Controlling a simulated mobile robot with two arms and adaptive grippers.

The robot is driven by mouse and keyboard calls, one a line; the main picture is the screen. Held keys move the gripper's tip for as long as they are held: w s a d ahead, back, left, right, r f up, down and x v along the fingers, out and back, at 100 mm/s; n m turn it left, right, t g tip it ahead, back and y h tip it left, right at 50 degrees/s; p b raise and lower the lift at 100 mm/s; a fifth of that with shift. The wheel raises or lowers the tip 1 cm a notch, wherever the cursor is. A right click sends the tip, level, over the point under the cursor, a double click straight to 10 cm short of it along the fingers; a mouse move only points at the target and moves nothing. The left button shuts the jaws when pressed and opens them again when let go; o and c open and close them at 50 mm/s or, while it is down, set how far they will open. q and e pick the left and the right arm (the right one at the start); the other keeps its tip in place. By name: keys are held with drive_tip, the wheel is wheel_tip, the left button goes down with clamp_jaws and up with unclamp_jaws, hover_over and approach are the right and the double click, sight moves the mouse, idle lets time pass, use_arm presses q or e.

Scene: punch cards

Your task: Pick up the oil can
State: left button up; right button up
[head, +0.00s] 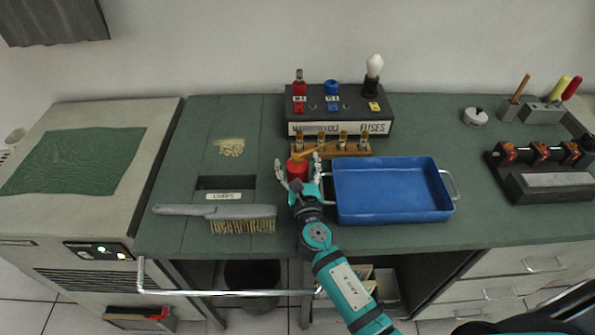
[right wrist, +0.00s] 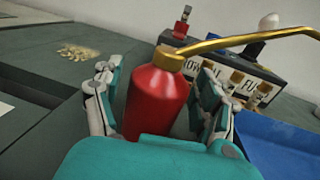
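The red oil can (head: 297,169) stands on the green bench top, just left of the blue tray. In the right wrist view the oil can (right wrist: 157,100) fills the middle, with a brass collar and a long brass spout pointing right. My right gripper (head: 298,168) reaches in from the front, its fingers on either side of the can. In the right wrist view the gripper (right wrist: 158,95) looks open, with narrow gaps between fingers and can. The can's lower part is hidden by the palm. My left gripper is not in view.
The blue tray (head: 390,190) is close on the right. A wooden rack (head: 330,147) and the black fuse box (head: 340,112) stand behind the can. A grey brush (head: 240,218) lies at the left front, near a labelled slot (head: 225,189).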

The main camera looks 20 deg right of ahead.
drive_tip(key=c, duration=1.1)
drive_tip(key=shift+c, duration=0.5)
drive_tip(key=shift+r, duration=0.1)
